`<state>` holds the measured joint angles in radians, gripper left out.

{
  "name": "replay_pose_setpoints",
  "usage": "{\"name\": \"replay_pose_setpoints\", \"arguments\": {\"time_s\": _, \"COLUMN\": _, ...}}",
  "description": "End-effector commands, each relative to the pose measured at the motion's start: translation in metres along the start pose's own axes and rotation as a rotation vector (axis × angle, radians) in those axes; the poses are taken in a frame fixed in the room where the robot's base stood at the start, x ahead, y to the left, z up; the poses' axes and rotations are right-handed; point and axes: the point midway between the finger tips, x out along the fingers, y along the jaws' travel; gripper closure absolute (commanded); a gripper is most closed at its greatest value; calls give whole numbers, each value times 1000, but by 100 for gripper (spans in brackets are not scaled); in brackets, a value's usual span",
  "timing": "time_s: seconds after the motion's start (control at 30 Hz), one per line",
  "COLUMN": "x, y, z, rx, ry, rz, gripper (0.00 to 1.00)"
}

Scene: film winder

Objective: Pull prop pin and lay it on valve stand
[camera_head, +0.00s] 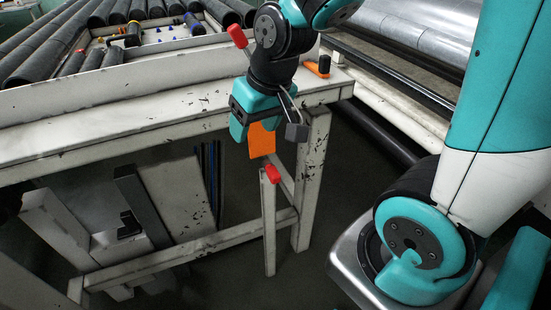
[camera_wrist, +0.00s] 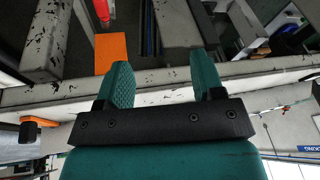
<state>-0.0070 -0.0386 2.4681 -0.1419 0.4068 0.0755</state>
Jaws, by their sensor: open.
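My gripper (camera_head: 243,122) hangs at the front edge of the white bench, with its jaws apart and nothing between the teal fingers; it also shows in the wrist view (camera_wrist: 165,78). A red-tipped part (camera_head: 272,174) sits at the top of a pale upright post below and right of my gripper. A red part also shows at the top left of the wrist view (camera_wrist: 103,14). An orange plate (camera_head: 262,140) hangs just right of my fingers, apart from them in the wrist view. I cannot tell for sure which part is the prop pin or the valve stand.
The worn white bench (camera_head: 130,127) runs along the left. A red-ended handle (camera_head: 238,37) and an orange-and-black item (camera_head: 318,67) are near its top right. Black rollers (camera_head: 55,45) lie behind. A large silver roll (camera_head: 410,38) is at right.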

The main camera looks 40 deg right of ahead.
Motion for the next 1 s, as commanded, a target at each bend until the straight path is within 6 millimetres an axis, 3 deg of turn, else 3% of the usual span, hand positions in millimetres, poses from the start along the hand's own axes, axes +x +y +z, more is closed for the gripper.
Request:
{"name": "replay_pose_setpoints", "arguments": {"time_s": 0.03, "x": 39, "y": 26, "z": 0, "rx": 61, "ry": 20, "rz": 48, "gripper": 38}}
{"name": "replay_pose_setpoints", "arguments": {"time_s": 0.1, "x": 62, "y": 55, "z": -6, "rx": 130, "ry": 52, "rz": 109, "gripper": 38}}
{"name": "replay_pose_setpoints", "arguments": {"time_s": 0.2, "x": 80, "y": 88, "z": -11, "rx": 199, "ry": 87, "rz": 177, "gripper": 38}}
{"name": "replay_pose_setpoints", "arguments": {"time_s": 0.3, "x": 89, "y": 106, "z": -13, "rx": 234, "ry": 104, "rz": 215, "gripper": 38}}
{"name": "replay_pose_setpoints", "arguments": {"time_s": 0.53, "x": 110, "y": 117, "z": -15, "rx": 246, "ry": 106, "rz": 228, "gripper": 38}}
{"name": "replay_pose_setpoints", "arguments": {"time_s": 1.0, "x": 205, "y": 140, "z": -22, "rx": 247, "ry": 105, "rz": 227, "gripper": 38}}
